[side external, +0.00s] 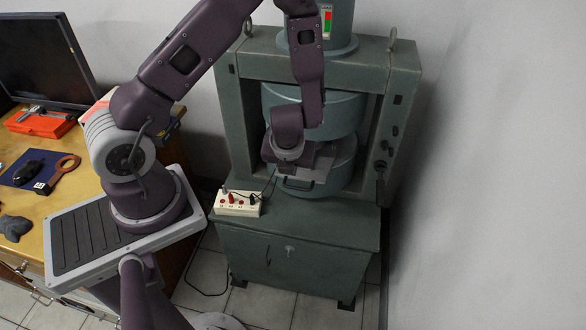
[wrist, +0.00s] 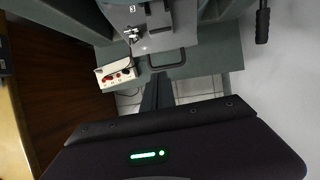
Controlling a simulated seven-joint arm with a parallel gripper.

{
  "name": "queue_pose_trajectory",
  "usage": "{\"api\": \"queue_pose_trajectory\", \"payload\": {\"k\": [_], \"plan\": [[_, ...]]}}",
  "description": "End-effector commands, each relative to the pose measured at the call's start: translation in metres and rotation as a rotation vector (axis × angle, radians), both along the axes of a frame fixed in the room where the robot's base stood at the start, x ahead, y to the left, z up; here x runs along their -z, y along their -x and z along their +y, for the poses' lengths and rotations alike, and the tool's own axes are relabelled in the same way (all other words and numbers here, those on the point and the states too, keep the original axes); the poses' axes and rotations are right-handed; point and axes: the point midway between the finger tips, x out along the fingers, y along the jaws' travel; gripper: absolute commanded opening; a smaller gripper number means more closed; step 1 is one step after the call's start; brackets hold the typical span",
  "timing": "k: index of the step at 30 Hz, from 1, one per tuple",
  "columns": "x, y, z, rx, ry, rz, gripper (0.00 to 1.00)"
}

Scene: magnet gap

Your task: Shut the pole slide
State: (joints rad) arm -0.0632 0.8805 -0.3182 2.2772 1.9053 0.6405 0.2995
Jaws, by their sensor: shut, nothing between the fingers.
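The grey magnet (side external: 310,112) has an upper and a lower round pole inside a green-grey frame. A pale grey slide plate (wrist: 152,38) shows at the top of the wrist view, with a dark bar handle (wrist: 167,60) at its near edge. The handle also shows in the side external view (side external: 297,187), low in front of the lower pole. My gripper (wrist: 158,80) is shut and empty, its dark fingers pointing toward the handle. I cannot tell whether they touch it. In the side view my wrist hides much of the gap and slide.
A white box (side external: 238,203) with red and black knobs and a cable sits on the cabinet top (side external: 335,228), left of the handle. A lever (side external: 380,172) is on the frame's right side. A wooden desk (side external: 85,150) with a monitor and tools stands at left.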

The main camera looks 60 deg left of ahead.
Motion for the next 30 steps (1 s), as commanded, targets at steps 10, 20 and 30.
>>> {"api": "queue_pose_trajectory", "payload": {"k": [10, 20, 30], "plan": [[0.066, 0.047, -0.034, 0.001, -0.549, -0.448, 0.0], [0.067, 0.034, -0.023, 0.053, -0.594, -0.611, 0.0], [0.089, -0.017, 0.027, 0.052, -0.591, -0.609, 0.0]]}}
